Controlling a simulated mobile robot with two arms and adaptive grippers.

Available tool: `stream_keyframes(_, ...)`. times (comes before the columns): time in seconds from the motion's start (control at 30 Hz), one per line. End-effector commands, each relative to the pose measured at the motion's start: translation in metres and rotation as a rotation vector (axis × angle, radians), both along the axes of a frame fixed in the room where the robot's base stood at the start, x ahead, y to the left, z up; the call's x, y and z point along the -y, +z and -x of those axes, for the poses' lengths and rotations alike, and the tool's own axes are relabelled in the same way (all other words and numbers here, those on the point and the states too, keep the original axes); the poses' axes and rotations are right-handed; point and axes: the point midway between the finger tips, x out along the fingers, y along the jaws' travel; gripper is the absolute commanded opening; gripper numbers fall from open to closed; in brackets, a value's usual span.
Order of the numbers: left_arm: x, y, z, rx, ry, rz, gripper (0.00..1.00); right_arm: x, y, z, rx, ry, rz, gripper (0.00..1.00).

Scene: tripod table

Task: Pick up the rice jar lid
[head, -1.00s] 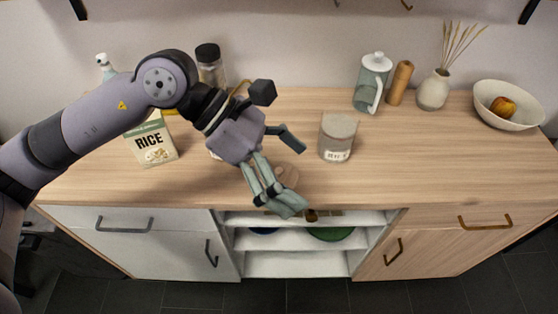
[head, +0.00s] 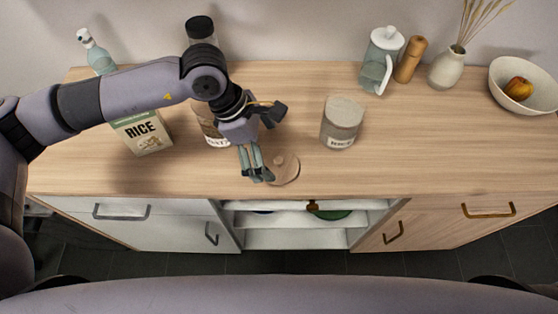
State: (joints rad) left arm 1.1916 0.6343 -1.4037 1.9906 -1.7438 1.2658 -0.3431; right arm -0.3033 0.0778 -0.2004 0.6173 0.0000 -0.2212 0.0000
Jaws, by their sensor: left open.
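The lid (head: 290,172), a round light-wood disc with a small knob, lies flat on the wooden countertop near its front edge. My left gripper (head: 258,176) is open and empty, fingers pointing down at the lid's left side. Its fingers cover part of the lid's left edge; I cannot tell whether they touch it. A pale glass jar (head: 341,122) with a small label, probably the rice jar, stands upright to the right of the lid. My right gripper is not in view.
A rice box (head: 143,134) stands at left, and another jar (head: 212,132) is partly hidden behind my left gripper. Behind are a dark-capped jar (head: 201,32), a spray bottle (head: 97,55), a pitcher (head: 380,62) and a fruit bowl (head: 524,88). The counter right of the pale jar is clear.

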Motion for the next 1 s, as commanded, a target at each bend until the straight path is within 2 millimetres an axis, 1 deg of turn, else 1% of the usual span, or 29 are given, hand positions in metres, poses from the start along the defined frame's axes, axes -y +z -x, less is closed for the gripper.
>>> stream_keyframes(0.03,0.002,-0.003,0.0,-0.001,0.0,0.0,0.99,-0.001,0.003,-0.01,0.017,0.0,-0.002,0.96)
stream_keyframes(0.07,0.002,-0.005,0.0,0.0,0.0,0.001,0.99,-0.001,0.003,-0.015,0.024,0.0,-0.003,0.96)
stream_keyframes(0.17,0.005,-0.009,0.0,-0.001,-0.001,0.001,0.99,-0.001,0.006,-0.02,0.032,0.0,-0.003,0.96)
stream_keyframes(0.27,0.01,-0.018,0.0,-0.002,-0.001,0.0,0.99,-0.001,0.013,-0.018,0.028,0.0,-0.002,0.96)
stream_keyframes(0.37,0.018,-0.031,-0.002,-0.002,-0.002,0.0,0.99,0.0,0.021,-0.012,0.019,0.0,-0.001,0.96)
stream_keyframes(0.43,0.021,-0.043,-0.002,-0.003,0.0,0.0,0.99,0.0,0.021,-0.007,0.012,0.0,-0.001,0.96)
stream_keyframes(0.53,0.025,-0.051,-0.002,-0.001,0.0,0.001,0.99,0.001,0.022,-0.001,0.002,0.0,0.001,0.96)
stream_keyframes(0.63,0.026,-0.055,-0.002,0.001,0.0,0.001,0.99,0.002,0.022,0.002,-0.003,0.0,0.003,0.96)
stream_keyframes(0.8,0.026,-0.055,-0.002,0.001,0.0,0.001,0.99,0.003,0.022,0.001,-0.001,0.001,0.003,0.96)
stream_keyframes(1.0,0.025,-0.055,-0.002,0.001,0.0,0.001,0.86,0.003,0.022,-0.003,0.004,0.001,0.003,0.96)
